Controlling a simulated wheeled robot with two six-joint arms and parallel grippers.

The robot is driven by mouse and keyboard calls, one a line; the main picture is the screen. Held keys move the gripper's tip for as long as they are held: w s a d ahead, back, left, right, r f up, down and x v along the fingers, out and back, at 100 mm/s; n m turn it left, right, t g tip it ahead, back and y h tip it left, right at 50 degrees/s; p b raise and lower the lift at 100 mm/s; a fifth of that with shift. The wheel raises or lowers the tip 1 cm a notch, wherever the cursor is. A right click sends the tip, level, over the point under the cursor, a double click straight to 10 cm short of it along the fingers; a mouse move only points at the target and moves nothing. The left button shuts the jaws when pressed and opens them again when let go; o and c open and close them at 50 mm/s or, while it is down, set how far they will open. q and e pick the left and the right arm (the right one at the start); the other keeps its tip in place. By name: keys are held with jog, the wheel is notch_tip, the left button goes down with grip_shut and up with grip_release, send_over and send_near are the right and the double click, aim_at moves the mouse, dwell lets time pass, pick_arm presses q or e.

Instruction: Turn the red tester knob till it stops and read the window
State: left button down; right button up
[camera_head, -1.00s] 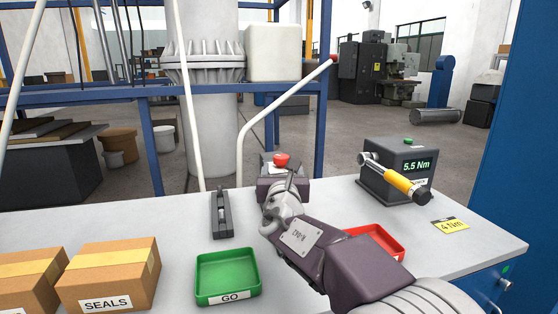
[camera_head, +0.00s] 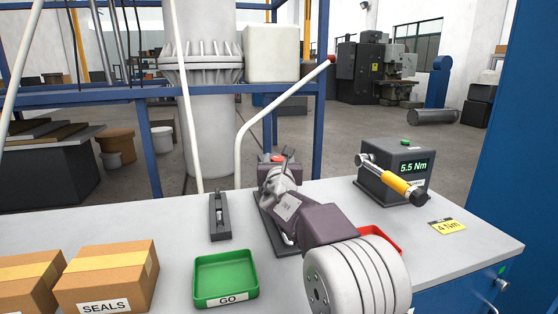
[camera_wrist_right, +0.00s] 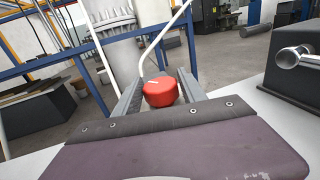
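The red knob (camera_head: 278,158) is on a dark block (camera_head: 294,172) at the back of the bench, mostly behind my right gripper in the head view. In the right wrist view the red knob (camera_wrist_right: 160,92), with a pale mark on top, sits between the two fingers. My right gripper (camera_head: 277,160) appears open, with one finger on each side of the knob; any contact is too close to judge. I see no reading window on the block, and my arm covers much of it. My left gripper is not in view.
A grey box (camera_head: 395,167) reading 5.5 Nm carries a yellow-handled tool on the right, near a 4 Nm card (camera_head: 447,227). A green GO tray (camera_head: 226,278), a red tray (camera_head: 380,238), a small dark fixture (camera_head: 219,216) and cartons (camera_head: 108,277) stand on the bench.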

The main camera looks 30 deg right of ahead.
jog(key=c, duration=0.8)
jog(key=shift+a+r+h+p, duration=0.15)
jog(key=shift+h+p, duration=0.15)
jog(key=shift+p, duration=0.3)
jog(key=m+g+h+p, duration=0.4)
jog(key=h+p, duration=0.1)
jog(key=p, duration=0.2)
jog(key=shift+w+r+m+g, duration=0.1)
jog(key=shift+m+g, duration=0.3)
jog(key=shift+f+m+g+h+p, duration=0.25)
jog(key=shift+m+g+h+p, duration=0.65)
jog(key=shift+p, duration=0.4)
jog(key=o, duration=1.3)
jog(key=shift+o, duration=0.2)
jog(key=v, duration=0.9)
jog(key=shift+r, duration=0.15)
